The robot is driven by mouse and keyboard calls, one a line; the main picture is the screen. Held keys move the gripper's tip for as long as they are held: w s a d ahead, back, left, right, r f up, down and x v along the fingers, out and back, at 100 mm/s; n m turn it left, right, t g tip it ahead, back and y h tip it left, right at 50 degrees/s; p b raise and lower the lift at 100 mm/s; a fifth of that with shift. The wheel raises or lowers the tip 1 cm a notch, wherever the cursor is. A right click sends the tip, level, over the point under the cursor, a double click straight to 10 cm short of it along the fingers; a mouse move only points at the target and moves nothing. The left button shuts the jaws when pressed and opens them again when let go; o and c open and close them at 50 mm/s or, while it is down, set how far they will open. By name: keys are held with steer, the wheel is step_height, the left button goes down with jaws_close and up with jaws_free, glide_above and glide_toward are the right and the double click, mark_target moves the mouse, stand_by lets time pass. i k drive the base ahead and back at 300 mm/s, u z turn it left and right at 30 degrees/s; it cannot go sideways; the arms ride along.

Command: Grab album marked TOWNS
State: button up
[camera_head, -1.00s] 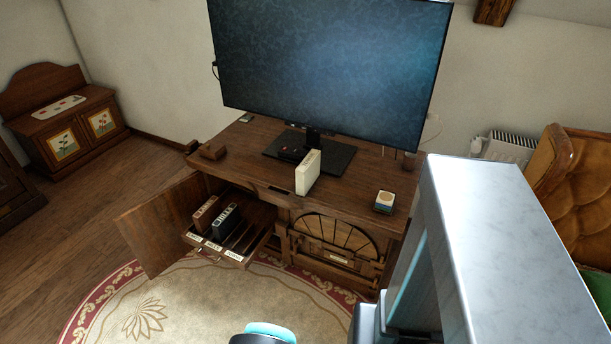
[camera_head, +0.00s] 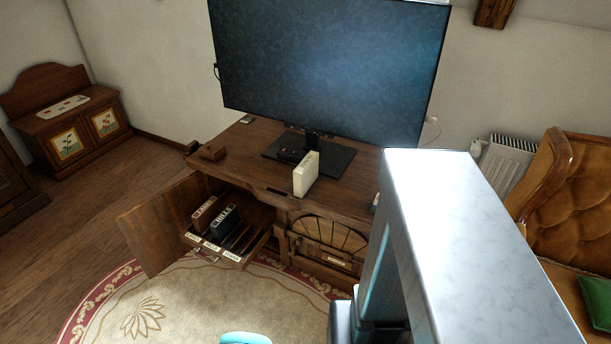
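No album shows a readable TOWNS mark. A cream-white album-shaped thing (camera_head: 306,174) stands upright on the desk in front of the screen's base; its marking is too small to read. In the pulled-out drawer (camera_head: 262,245) at the left of the desk stand a brown album (camera_head: 203,213) and a black album (camera_head: 224,221), whose spine seems to read HILLS. Small white labels sit along the drawer's front edge, too small to read surely. The slots to the right of the black album look empty.
An open cabinet door (camera_head: 160,230) sticks out left of the drawer. A round rug (camera_head: 190,300) lies in front. A tufted chair (camera_head: 575,200) stands at right.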

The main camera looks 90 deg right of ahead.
mark_target(307, 173)
steer(key=u, duration=0.1)
steer(key=k, duration=1.1)
steer(key=z, duration=0.5)
steer(key=i, duration=0.5)
steer(key=u, duration=0.05)
